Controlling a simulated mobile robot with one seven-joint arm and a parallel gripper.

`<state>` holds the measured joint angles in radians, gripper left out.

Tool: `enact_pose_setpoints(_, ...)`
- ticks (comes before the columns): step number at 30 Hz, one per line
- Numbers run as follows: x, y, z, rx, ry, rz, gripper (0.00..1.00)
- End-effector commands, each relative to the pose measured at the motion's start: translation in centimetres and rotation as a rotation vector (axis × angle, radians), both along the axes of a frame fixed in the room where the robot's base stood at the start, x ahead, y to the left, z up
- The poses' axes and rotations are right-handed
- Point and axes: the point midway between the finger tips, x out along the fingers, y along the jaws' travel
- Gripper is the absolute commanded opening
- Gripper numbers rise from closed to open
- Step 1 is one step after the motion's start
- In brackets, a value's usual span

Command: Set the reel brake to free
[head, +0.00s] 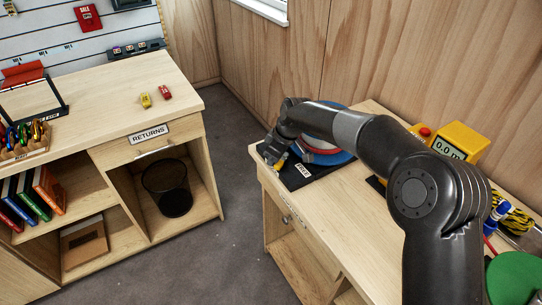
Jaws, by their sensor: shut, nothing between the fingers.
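A reel with a blue flange (339,157) and a red and white middle sits on a black base plate (295,181) at the left end of the right-hand counter. My arm hides much of the reel. A small white label (303,170) is on the plate; its lettering is too small to read surely. A small yellow part (281,162), perhaps the brake lever, shows at the plate's left. My gripper (271,160) points down right beside this yellow part, shut and empty. I cannot tell whether it touches the part or how the brake is set.
A yellow meter (461,141) reading 0.0 m and a red button (425,131) stand farther right on the counter. Coiled yellow cord (517,222) and a green round thing (515,277) lie at right. A returns counter (105,92) stands left across open floor (225,235).

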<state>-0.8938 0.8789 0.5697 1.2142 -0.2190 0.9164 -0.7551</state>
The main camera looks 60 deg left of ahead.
Motion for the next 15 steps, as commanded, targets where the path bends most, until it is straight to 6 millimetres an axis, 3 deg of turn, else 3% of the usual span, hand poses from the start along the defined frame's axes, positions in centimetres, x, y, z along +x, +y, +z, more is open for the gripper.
enact_pose_setpoints(15, 1.2, 0.7, 0.1, 0.003, -0.001, -0.004, 0.00)
